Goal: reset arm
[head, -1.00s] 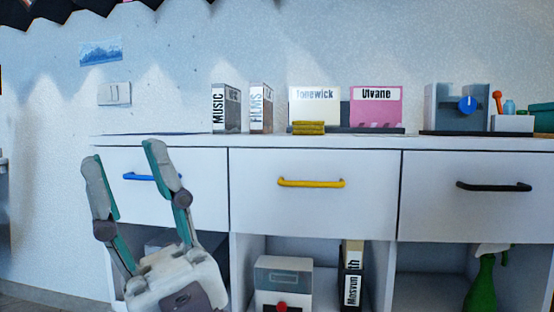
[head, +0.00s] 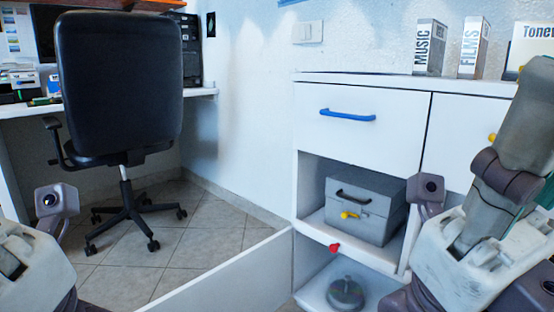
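My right gripper (head: 510,165) is large at the right edge, in front of the cabinet. One grey finger points up, a strip of teal pad shows at the edge, and the rest is cut off, so its opening cannot be told. Part of my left gripper (head: 30,265) shows at the lower left corner. Its white body is visible, but its fingers are outside the view. No object is seen in either gripper.
A white cabinet (head: 350,140) stands at right with a blue-handled drawer (head: 347,115) shut. A grey box (head: 365,210) sits on the shelf below. A low white panel (head: 225,280) crosses the front. A black office chair (head: 120,85) stands by a desk (head: 200,92). Floor (head: 190,215) between is clear.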

